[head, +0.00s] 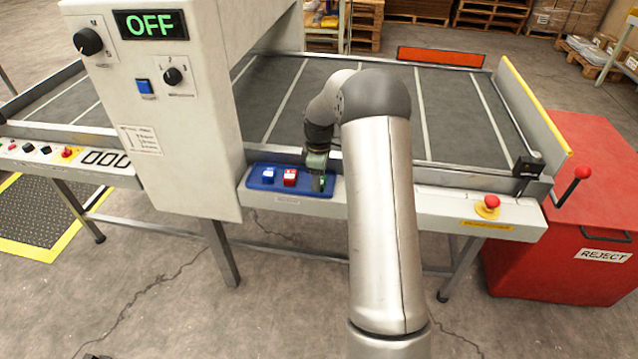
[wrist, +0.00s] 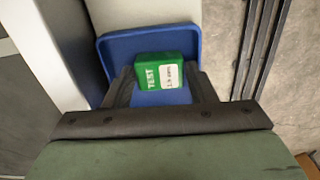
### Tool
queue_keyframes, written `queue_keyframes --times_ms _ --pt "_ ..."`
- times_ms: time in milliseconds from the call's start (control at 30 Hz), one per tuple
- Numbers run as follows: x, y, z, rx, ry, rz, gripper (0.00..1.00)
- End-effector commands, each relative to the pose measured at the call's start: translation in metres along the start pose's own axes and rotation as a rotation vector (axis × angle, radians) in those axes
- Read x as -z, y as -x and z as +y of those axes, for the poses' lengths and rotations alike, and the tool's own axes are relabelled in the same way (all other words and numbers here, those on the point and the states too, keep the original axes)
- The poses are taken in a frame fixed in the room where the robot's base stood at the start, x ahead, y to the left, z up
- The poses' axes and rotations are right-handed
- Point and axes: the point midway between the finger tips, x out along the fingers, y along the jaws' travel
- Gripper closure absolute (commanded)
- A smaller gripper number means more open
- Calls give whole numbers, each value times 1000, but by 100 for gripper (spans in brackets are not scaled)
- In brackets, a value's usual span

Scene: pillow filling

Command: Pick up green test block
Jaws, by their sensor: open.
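The green test block (wrist: 159,73) lies at one end of the blue tray (wrist: 117,47) in the wrist view, with white lettering and a white label on its top. My gripper (wrist: 162,82) is open, with one finger on either side of the block. I cannot tell whether the fingers touch it. In the head view my gripper (head: 322,186) is over the right end of the blue tray (head: 255,187). Only a small part of the green block (head: 322,181) shows there, mostly hidden by the gripper.
A blue block (head: 268,175) and a red block (head: 290,177) sit left of my gripper in the tray. The white machine housing (head: 190,150) stands close on the left. A red emergency button (head: 491,202) and a red reject bin (head: 560,250) are on the right.

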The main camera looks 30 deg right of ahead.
Motion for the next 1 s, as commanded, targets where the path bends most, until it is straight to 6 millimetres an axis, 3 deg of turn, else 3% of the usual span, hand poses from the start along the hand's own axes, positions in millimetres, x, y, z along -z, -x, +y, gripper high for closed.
queue_keyframes --times_ms 167,267,300,733,900,1000 --pt "0 0 0 -1 0 0 49" --pt "0 0 0 -1 0 0 77" --pt "0 0 0 -1 0 0 78" --pt "0 10 0 -2 0 0 78" --pt "0 35 1 -5 0 0 78" --pt "-7 55 -16 -5 0 -1 78"
